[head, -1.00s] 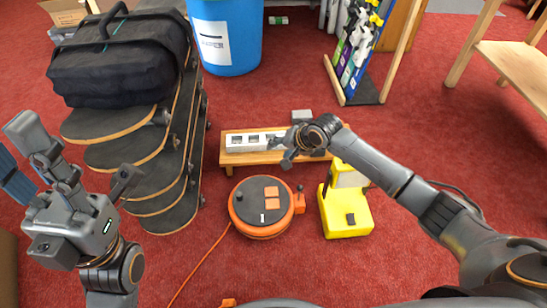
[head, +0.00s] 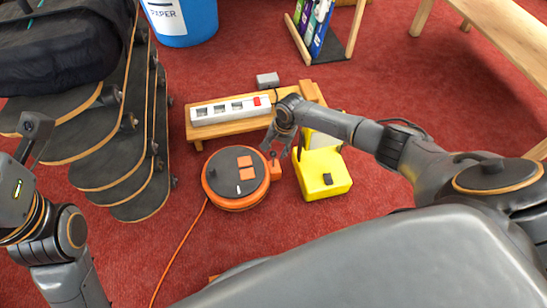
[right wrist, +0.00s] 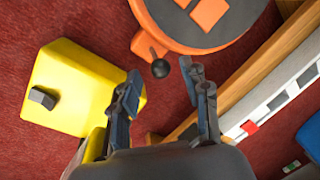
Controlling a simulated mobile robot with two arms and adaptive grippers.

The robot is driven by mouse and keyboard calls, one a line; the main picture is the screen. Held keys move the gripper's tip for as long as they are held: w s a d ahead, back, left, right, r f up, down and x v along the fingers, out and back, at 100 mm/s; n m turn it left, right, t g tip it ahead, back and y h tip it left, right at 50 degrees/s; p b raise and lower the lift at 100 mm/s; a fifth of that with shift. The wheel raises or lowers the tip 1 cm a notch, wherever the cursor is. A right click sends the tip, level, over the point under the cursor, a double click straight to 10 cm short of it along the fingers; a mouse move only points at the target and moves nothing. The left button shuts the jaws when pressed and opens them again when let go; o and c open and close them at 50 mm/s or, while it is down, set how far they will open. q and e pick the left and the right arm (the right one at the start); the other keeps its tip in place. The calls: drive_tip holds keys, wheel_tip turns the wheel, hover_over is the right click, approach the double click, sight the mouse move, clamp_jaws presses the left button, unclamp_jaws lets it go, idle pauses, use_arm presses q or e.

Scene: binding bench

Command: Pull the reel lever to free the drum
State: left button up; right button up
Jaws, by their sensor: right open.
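The reel (head: 218,180) is a low round orange drum with a dark top and orange patches, on the red carpet. Its lever has a black ball knob (right wrist: 160,68) beside an orange block (head: 277,172) on the reel's right side. In the head view, my right gripper (head: 283,146) is just above and right of this knob. In the right wrist view the gripper (right wrist: 164,80) is open and empty; the knob shows between and beyond its fingertips, with no contact visible. Of my left arm only wrist and forearm show at the left edge; its gripper is out of frame.
A yellow box-like device (head: 322,178) stands close right of the reel. A white power strip (head: 215,112) with a red switch lies on a low wooden bench (head: 232,129) behind. Skateboards (head: 138,195) are stacked at left. An orange cable (head: 178,250) runs toward me.

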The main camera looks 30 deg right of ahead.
sight(274, 151)
drive_tip(key=shift+w+a+f+b, duration=0.15)
drive_tip(key=shift+f+b, duration=0.2)
drive_tip(key=shift+f, duration=0.4)
drive_tip(key=shift+w+a+f+b, duration=0.1)
drive_tip(key=shift+f+b, duration=0.25)
drive_tip(key=shift+f, duration=0.4)
clamp_jaws()
